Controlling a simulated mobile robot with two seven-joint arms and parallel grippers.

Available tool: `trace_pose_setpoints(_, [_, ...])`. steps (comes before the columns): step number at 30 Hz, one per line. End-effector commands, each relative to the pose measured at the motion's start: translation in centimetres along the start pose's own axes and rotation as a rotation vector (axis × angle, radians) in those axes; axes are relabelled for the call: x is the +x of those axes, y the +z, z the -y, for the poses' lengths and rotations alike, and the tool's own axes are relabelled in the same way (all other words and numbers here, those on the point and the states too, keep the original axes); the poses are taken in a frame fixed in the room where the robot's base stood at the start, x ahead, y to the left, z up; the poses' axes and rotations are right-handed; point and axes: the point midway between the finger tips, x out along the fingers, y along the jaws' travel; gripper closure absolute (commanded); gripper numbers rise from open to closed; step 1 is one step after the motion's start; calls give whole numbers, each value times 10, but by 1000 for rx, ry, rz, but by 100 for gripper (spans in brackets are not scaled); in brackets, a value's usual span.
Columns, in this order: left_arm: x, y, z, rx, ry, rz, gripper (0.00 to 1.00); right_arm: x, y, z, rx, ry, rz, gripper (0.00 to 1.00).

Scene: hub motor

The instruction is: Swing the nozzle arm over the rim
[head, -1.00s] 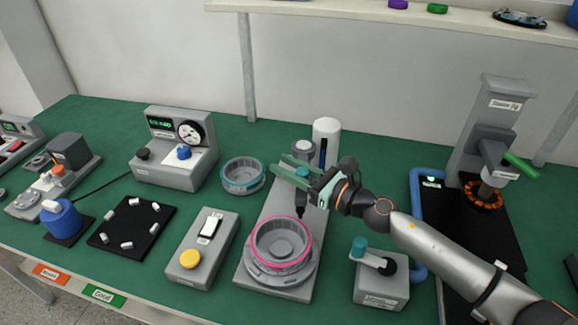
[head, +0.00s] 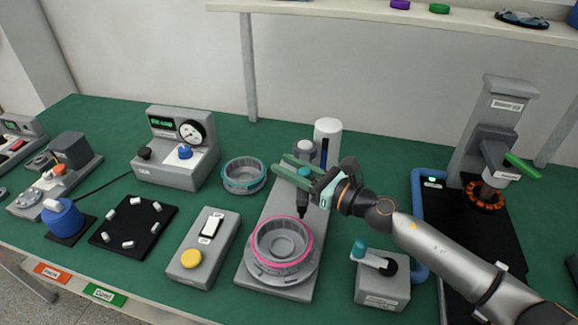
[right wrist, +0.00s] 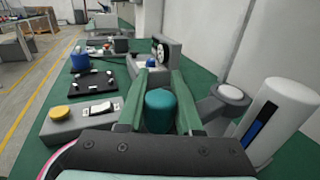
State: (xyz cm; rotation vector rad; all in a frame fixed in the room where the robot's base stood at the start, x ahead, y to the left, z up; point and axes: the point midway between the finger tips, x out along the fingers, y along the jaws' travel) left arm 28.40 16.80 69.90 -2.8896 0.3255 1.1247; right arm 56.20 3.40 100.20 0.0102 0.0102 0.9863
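The pink rim (head: 281,262) tops a round grey hub seated on the near end of a long grey base plate (head: 281,205). The black nozzle (head: 302,203) points down by the rim's back right edge; whether it is over the rim or just behind it is hard to tell. My right gripper (head: 283,166) reaches in from the right, above the plate's far half. In the right wrist view its two green fingers (right wrist: 160,85) stand on either side of a teal knob (right wrist: 160,110), with narrow gaps showing. Most of the nozzle arm is hidden by the gripper. My left gripper is out of view.
A white cylinder (head: 327,142) stands behind the gripper. A teal ring (head: 243,176) lies to the left. A grey box with a yellow button (head: 191,258) is left of the plate; a teal-knobbed crank box (head: 382,288) is to the right, below my arm.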

Motion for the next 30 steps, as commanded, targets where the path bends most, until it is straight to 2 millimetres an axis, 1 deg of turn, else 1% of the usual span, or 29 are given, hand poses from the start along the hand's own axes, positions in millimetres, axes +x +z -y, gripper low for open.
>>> trace_pose_setpoints(1, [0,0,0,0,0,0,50,-2,6,16,-9,-38,9,63])
trace_pose_setpoints(8, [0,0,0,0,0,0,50,-2,5,13,-6,-32,9,37])
trace_pose_setpoints(15, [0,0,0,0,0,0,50,-1,3,9,-3,-24,7,36])
trace_pose_setpoints(19, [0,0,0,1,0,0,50,-7,2,8,-2,-23,7,36])
trace_pose_setpoints(23, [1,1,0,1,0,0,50,-24,2,8,-3,-24,5,36])
trace_pose_setpoints(30, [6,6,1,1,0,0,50,-74,0,8,-2,-26,5,36])
